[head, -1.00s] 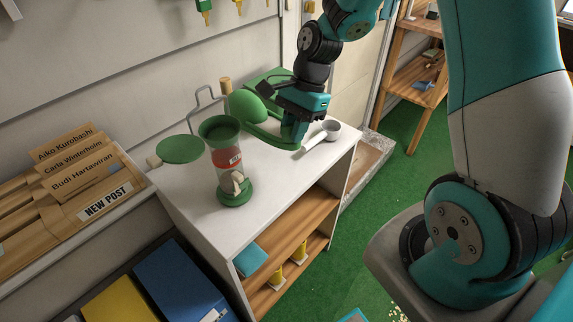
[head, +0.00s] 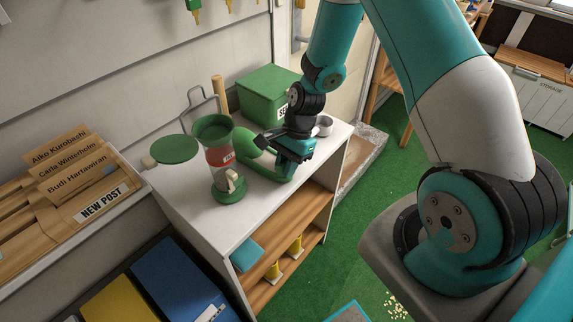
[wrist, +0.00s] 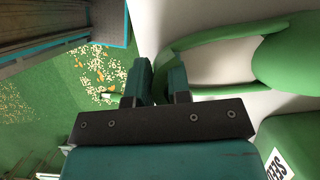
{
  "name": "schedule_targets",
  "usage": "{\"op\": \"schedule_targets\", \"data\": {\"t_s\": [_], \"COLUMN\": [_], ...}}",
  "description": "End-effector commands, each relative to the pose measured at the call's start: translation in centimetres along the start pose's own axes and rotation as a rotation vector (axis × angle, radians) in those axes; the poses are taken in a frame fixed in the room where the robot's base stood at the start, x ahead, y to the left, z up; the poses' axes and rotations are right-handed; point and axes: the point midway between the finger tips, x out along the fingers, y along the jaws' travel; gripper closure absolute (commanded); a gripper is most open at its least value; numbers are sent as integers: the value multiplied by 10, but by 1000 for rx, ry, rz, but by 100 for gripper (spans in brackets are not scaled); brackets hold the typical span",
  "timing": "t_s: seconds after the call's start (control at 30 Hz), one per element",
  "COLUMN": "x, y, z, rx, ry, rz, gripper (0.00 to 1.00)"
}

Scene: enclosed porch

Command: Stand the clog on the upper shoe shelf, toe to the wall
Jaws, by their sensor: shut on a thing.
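The green clog (head: 250,150) is over the white top of the shoe cabinet (head: 262,215), its rounded toe towards the wall and its heel towards the front edge. My gripper (head: 290,160) is shut on the clog's heel end. In the wrist view my gripper (wrist: 160,85) has its fingers at the heel rim of the clog (wrist: 300,55), with the pale opening beyond. I cannot tell whether the sole touches the top. The upper shoe shelf (head: 308,213) is a wooden board under the cabinet top, open to the front; its depth is partly hidden.
Yellow items (head: 295,244) and a teal item (head: 247,254) are in the shelving. Seeds lie on green floor.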

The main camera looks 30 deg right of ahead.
Motion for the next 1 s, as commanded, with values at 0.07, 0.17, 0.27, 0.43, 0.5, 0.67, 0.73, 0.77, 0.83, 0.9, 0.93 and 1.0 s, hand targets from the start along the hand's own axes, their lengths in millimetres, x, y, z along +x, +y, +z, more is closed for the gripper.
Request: {"op": "schedule_targets", "data": {"t_s": [0.07,0.17,0.27,0.43,0.5,0.67,0.73,0.77,0.83,0.9,0.93,1.0], "x": [2,2,2,2,1,-11,-24,-30,-46,-62,-69,-83], "y": [0,0,0,0,0,-1,-1,-1,-2,-1,-1,-1], "z": [-1,-1,-1,-1,-1,-1,-1,-1,-1,-2,-1,-1], "rx": [0,0,0,0,0,0,0,0,-1,0,-1,0], "ry": [0,0,0,0,0,2,2,2,3,3,3,3], "rz": [0,0,0,0,0,-5,-7,-6,-8,-7,-7,-6], "gripper": [100,73,57,57,57,57,57,57,57,57,57,57]}}
